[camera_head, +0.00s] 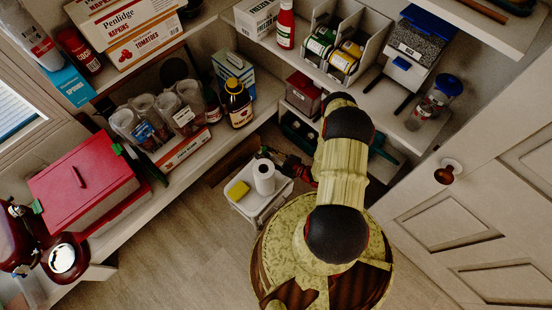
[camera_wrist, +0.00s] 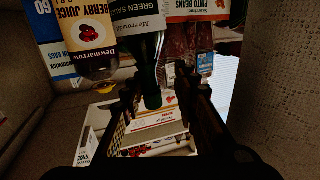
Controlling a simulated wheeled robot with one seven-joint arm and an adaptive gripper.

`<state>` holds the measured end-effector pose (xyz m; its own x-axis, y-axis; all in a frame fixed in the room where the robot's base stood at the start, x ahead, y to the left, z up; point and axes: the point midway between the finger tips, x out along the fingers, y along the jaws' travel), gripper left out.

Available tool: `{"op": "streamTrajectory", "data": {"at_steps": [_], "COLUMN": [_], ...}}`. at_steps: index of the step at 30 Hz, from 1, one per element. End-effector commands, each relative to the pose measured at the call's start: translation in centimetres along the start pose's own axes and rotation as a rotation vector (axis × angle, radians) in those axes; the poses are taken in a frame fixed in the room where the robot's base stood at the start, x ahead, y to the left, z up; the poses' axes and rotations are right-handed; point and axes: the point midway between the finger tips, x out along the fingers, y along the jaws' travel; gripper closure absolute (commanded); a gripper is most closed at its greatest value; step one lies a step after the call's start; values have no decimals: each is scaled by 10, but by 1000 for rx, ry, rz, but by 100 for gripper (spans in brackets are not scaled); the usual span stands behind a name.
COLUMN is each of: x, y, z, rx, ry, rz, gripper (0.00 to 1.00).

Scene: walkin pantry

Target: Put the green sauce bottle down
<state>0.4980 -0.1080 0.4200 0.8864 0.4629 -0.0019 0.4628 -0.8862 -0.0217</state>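A dark bottle (camera_head: 212,106) beside the juice in the head view looks like the same one, on the left shelf. My gripper (camera_wrist: 157,84) has its two dark fingers spread apart, with no thing clearly clamped between them.
The berry juice bottle (camera_wrist: 92,40) stands close left of the green bottle; it also shows in the head view (camera_head: 238,104). Jars (camera_head: 170,112) and a white-and-orange box (camera_head: 184,150) crowd the shelf.

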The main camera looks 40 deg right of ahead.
Motion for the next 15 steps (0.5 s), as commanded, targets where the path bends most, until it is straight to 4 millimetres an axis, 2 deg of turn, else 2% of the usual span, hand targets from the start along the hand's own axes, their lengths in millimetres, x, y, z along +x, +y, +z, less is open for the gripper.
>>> {"op": "streamTrajectory", "data": {"at_steps": [15], "x": [-84], "y": [1], "z": [-2], "rx": [1], "ry": [0], "rz": [6], "gripper": [70]}}
